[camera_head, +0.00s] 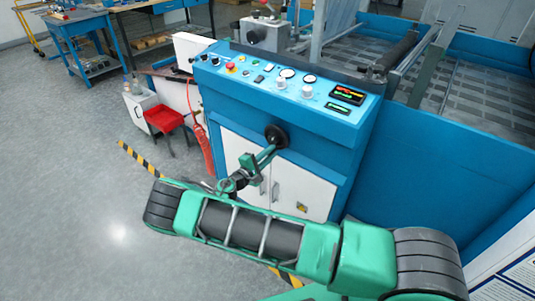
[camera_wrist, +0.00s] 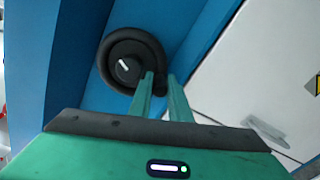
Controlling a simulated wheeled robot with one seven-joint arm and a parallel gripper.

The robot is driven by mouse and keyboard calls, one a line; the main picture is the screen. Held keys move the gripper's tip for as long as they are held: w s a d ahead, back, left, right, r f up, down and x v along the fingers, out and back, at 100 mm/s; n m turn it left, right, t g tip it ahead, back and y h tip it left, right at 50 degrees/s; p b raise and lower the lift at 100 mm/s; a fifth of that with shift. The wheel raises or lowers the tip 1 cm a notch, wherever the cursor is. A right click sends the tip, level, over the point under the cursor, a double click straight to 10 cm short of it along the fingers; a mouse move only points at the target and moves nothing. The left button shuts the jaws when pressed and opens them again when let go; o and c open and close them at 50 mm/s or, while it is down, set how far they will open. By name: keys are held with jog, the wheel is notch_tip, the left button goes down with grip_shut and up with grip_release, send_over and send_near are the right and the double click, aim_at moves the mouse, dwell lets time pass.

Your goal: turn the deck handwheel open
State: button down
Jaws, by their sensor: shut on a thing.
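The deck handwheel (camera_head: 277,136) is a black round wheel on the blue front of the machine, below the control panel. In the wrist view the handwheel (camera_wrist: 126,62) shows a dark hub with a white mark pointing up and to the right. My gripper (camera_head: 270,152) reaches up to the wheel's lower left side in the head view. In the wrist view my gripper's two green fingers (camera_wrist: 162,84) are at the wheel's lower right rim, one on each side of it. The gripper is shut on the rim, and the fingertips partly cover it.
The control panel (camera_head: 285,82) with knobs, buttons and displays slopes above the wheel. White cabinet doors (camera_head: 287,180) are below it. A red stool (camera_head: 165,119) and a red fire extinguisher (camera_head: 203,150) stand left. Grey floor (camera_head: 75,190) is open at left.

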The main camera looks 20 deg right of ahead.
jog(key=shift+s+d+f+n, duration=0.1)
jog(key=shift+s+n, duration=0.2)
jog(key=shift+n, duration=0.35)
jog(key=shift+s+d+f+n, duration=0.1)
jog(key=shift+s+n, duration=0.15)
jog(key=shift+n, duration=0.4)
jog(key=c, duration=1.9)
grip_release()
jog(key=shift+d+r, duration=0.1)
jog(key=shift+r, duration=0.05)
jog(key=shift+r, duration=0.1)
jog(key=v, duration=1)
jog(key=shift+s+a, duration=0.1)
jog(key=shift+a, duration=0.25)
